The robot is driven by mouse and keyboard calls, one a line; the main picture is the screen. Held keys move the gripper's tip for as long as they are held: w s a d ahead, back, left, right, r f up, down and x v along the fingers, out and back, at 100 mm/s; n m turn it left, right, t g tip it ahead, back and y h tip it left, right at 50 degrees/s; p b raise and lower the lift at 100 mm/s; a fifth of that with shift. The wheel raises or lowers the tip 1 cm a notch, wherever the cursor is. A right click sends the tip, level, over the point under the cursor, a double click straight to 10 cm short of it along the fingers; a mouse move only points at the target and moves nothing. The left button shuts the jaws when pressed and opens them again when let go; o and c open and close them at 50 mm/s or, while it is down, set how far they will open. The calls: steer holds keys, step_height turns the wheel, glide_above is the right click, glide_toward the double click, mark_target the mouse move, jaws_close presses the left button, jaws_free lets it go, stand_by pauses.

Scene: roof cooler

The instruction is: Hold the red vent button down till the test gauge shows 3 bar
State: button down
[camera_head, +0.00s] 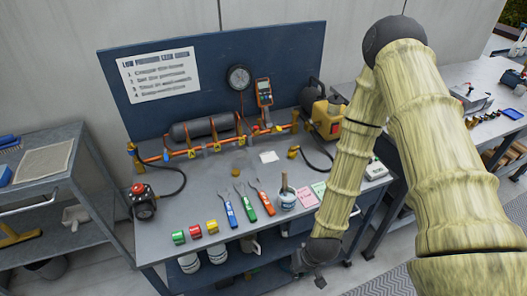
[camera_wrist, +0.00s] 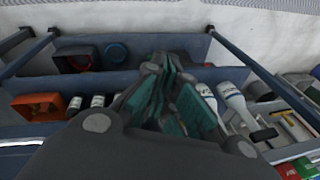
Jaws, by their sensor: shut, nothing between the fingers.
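A small red cap or button (camera_head: 138,188) sits on top of a dark round device at the left end of the bench, with a black hose running from it. I cannot tell for sure that it is the vent button. A round black dial gauge (camera_head: 238,77) hangs on the blue back panel; its reading is too small to make out. An orange handheld meter (camera_head: 264,92) is right of it. My gripper (camera_head: 319,282) is low in front of the bench's front edge, far from the red button. It is shut and empty; its fingers fill the middle of the wrist view (camera_wrist: 178,98).
A pipe rig with a grey cylinder (camera_head: 200,128) runs along the back of the bench. The wrist view shows an orange bin (camera_wrist: 38,106) and white bottles (camera_wrist: 233,98).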

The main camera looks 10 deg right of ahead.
steer(key=s+d+f+h+b, duration=0.1)
steer(key=s+d+f, duration=0.1)
steer(key=s, duration=0.5)
steer(key=s+d+f+g+h+b, duration=0.1)
steer(key=s+d+f, duration=0.1)
steer(key=s+f, duration=0.3)
steer(key=s, duration=0.3)
steer(key=shift+d+g+b, duration=0.2)
steer(key=shift+g+b, duration=0.1)
steer(key=shift+w+a+f, duration=0.1)
steer(key=shift+w, duration=0.05)
